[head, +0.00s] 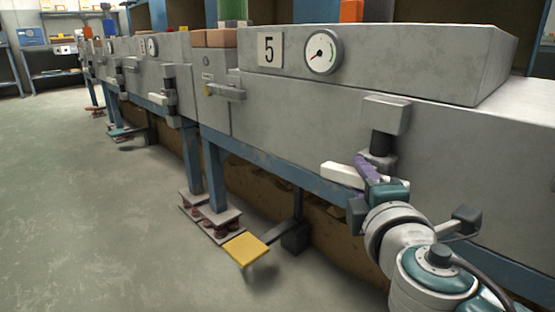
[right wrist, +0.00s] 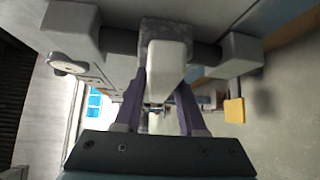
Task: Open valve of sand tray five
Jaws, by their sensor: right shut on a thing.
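Sand tray five (head: 300,110) is the long grey tray marked with a "5" plate (head: 269,50) and a round dial (head: 322,51). Its valve has a grey block (head: 386,114) and a dark upright pipe (head: 381,145) on the tray front. A white valve lever (head: 341,175) sticks out to the left at the pipe's lower end. My right gripper (head: 367,167) has its purple fingers shut on the lever. In the right wrist view the lever (right wrist: 167,66) lies between the fingers of the right gripper (right wrist: 163,85). My left gripper is not in view.
A blue frame rail (head: 270,163) runs under the tray. A yellow pedal (head: 245,248) stands low by the frame leg, and it also shows in the right wrist view (right wrist: 234,110). More trays (head: 150,85) line up at the left. The floor (head: 90,200) at left is clear.

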